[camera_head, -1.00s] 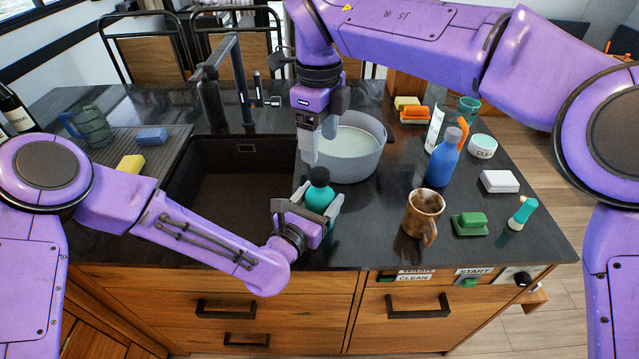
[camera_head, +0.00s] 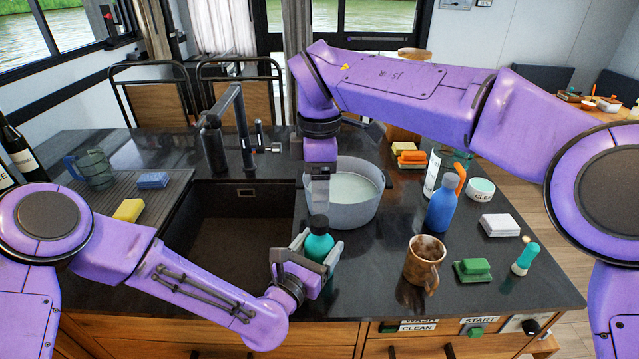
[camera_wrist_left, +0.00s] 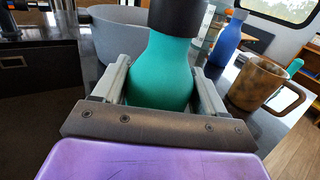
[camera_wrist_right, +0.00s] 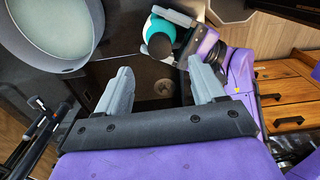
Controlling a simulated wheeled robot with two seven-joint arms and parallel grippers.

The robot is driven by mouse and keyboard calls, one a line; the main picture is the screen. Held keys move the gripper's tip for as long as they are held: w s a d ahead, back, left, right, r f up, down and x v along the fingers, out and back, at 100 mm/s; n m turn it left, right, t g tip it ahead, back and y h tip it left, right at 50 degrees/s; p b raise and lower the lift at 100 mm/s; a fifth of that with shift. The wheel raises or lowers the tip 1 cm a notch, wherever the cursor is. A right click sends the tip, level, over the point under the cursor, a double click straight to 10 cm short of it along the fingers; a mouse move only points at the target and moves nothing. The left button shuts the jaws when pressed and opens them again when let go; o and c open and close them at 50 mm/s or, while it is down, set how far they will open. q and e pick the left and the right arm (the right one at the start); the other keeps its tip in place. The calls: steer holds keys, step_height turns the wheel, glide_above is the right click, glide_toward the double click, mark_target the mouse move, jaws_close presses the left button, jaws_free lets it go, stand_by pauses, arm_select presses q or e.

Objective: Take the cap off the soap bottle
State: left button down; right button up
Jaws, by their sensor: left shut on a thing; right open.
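The soap bottle (camera_head: 319,246) is teal and stands upright near the counter's front edge, right of the sink. Its black cap (camera_head: 318,223) is on its top. My left gripper (camera_head: 319,250) is shut around the bottle's body, one finger on each side, as the left wrist view (camera_wrist_left: 160,75) shows. My right gripper (camera_head: 318,195) is above and just behind the cap, open and empty. In the right wrist view, the cap (camera_wrist_right: 160,46) lies beyond the gap between the open fingers (camera_wrist_right: 165,82), not between them.
A grey pot (camera_head: 372,208) of pale liquid stands right behind the bottle. The dark sink (camera_head: 235,220) and faucet (camera_head: 243,125) are on the left.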

mark_target(320, 221)
steer(key=shift+f, duration=0.25)
step_height(320, 221, down, 8)
steer(key=shift+r, duration=0.2)
